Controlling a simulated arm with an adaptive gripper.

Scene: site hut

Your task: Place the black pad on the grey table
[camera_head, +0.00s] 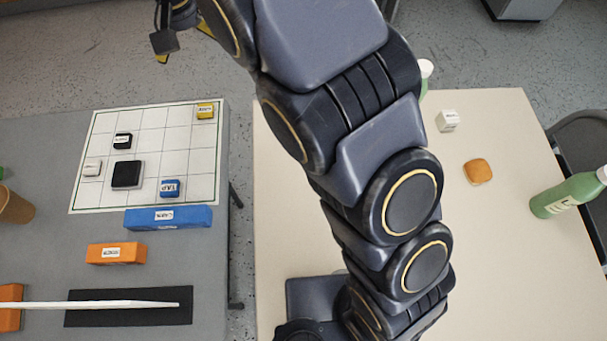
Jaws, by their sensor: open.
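A square black pad (127,174) lies flat on the white grid board (149,196), which rests on the grey table (40,150) at the left. A longer flat black strip (86,318) lies near the front of the same table, under a white stick. I cannot tell for certain which of the two is the task's pad. My gripper (165,40) shows only in part at the top left edge, beyond the far edge of the grey table and away from both. It is open, with nothing seen in it; the rest is cut off by the frame.
Small black, white, blue and yellow blocks stand on the board. A long blue block (168,218) and an orange block (116,253) lie in front of it. A cream table (500,270) at the right holds a green bottle (566,195). A gap separates the tables.

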